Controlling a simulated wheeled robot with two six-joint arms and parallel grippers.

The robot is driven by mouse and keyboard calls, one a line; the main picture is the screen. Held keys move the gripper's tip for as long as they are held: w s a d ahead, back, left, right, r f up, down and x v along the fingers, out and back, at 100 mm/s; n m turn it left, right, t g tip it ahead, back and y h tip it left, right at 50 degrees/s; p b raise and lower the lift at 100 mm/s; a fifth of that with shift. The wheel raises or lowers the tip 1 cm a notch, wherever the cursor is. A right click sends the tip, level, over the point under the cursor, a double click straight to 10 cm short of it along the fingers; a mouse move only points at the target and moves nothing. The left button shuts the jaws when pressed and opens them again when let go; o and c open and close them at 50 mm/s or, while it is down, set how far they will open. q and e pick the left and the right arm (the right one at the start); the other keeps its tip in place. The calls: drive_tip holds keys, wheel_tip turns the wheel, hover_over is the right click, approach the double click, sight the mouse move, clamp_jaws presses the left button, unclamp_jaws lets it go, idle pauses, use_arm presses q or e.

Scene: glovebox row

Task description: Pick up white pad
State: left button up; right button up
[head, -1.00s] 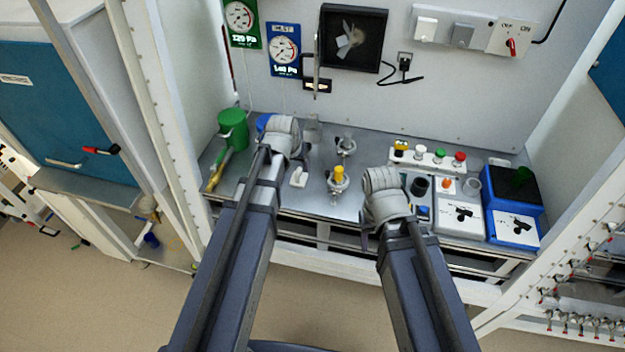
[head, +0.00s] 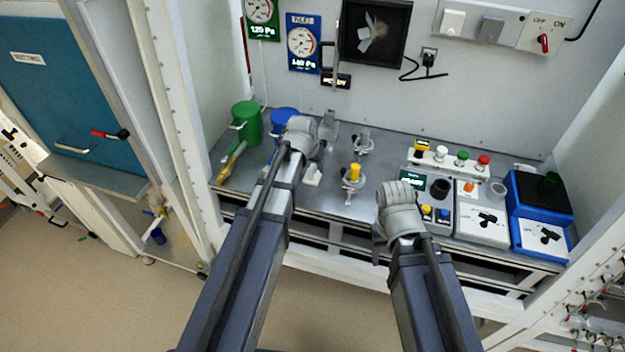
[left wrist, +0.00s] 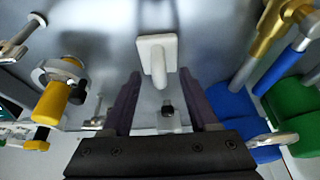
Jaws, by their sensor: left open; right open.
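The white pad (head: 313,172) is a small white block on the grey bench top, just right of my left gripper (head: 302,140) in the head view. In the left wrist view the pad (left wrist: 158,55) has a squarish white face with a narrower part standing out from it. It lies just beyond my open left fingers (left wrist: 160,95), near the middle of the gap and apart from them. My right gripper (head: 385,228) is over the front of the bench, its fingertips mostly hidden by its wrist. I see nothing held in either gripper.
A yellow-topped metal fitting (head: 354,175) stands right of the pad. A green container (head: 246,122) and a blue one (head: 285,122) stand to the left. Switch boxes (head: 483,222) fill the right side. Bare bench shows around the pad.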

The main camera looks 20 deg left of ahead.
use_arm(q)
drive_tip(key=shift+w+f, duration=0.15)
drive_tip(key=shift+f, duration=0.1)
drive_tip(key=shift+c, duration=0.3)
clamp_jaws()
